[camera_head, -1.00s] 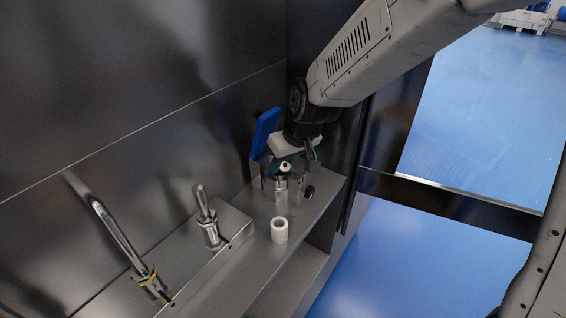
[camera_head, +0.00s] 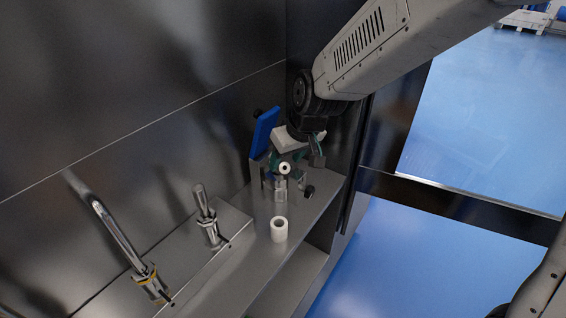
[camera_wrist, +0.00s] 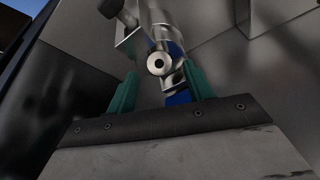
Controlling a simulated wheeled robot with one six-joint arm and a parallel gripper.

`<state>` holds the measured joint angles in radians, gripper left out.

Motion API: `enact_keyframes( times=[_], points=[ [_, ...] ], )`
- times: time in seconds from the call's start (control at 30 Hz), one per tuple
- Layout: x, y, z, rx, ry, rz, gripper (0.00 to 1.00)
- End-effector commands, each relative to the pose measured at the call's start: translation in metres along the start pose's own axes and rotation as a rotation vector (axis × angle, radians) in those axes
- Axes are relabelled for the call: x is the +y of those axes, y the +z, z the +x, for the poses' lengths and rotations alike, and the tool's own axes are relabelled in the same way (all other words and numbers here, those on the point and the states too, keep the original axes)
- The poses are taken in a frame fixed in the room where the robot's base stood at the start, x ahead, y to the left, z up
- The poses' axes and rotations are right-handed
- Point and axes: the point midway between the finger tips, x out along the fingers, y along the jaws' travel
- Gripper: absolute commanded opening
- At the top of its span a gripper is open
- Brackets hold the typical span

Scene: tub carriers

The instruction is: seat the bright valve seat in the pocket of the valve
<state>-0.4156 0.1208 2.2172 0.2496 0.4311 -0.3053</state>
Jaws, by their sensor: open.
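The bright valve seat (camera_head: 285,168) is a small pale ring with a dark hole, and it also shows in the wrist view (camera_wrist: 159,63). It faces out from the front of the metal valve (camera_head: 276,186), which has a blue handle (camera_head: 265,131). I cannot tell whether the ring is fully inside the pocket. My gripper (camera_wrist: 159,85) has two green fingers, spread open on either side of the ring, with visible gaps. The gripper comes in from above in the head view, and its pale body hides part of the valve.
A white hollow cylinder (camera_head: 279,230) stands on the metal ledge (camera_head: 255,243) in front of the valve. An upright metal fitting (camera_head: 207,221) and a bent metal pipe (camera_head: 115,232) stand to the left. A dark metal wall (camera_head: 180,80) rises close behind.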

Motion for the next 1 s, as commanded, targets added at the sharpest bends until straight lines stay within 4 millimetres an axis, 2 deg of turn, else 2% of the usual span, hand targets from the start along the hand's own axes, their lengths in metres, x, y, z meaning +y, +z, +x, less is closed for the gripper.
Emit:
enact_keyframes(
  times=[0.1,0.23,0.4,0.57,0.67,0.77,0.83,0.97,1.0],
  points=[
    [0.000,-0.005,-0.023,0.006,0.001,0.000,0.52],
    [0.000,-0.005,-0.041,0.004,0.000,0.000,0.52],
    [0.000,-0.005,-0.051,0.001,0.000,0.000,0.52],
    [0.000,-0.004,-0.052,0.001,0.000,0.001,0.52],
    [0.006,0.004,-0.063,-0.005,0.006,0.016,0.52],
    [0.021,0.026,-0.092,-0.024,0.021,0.059,0.52],
    [0.034,0.052,-0.119,-0.046,0.038,0.107,0.52],
    [0.052,0.115,-0.170,-0.102,0.080,0.213,0.52],
    [0.055,0.136,-0.183,-0.122,0.093,0.246,0.52]
  ],
)
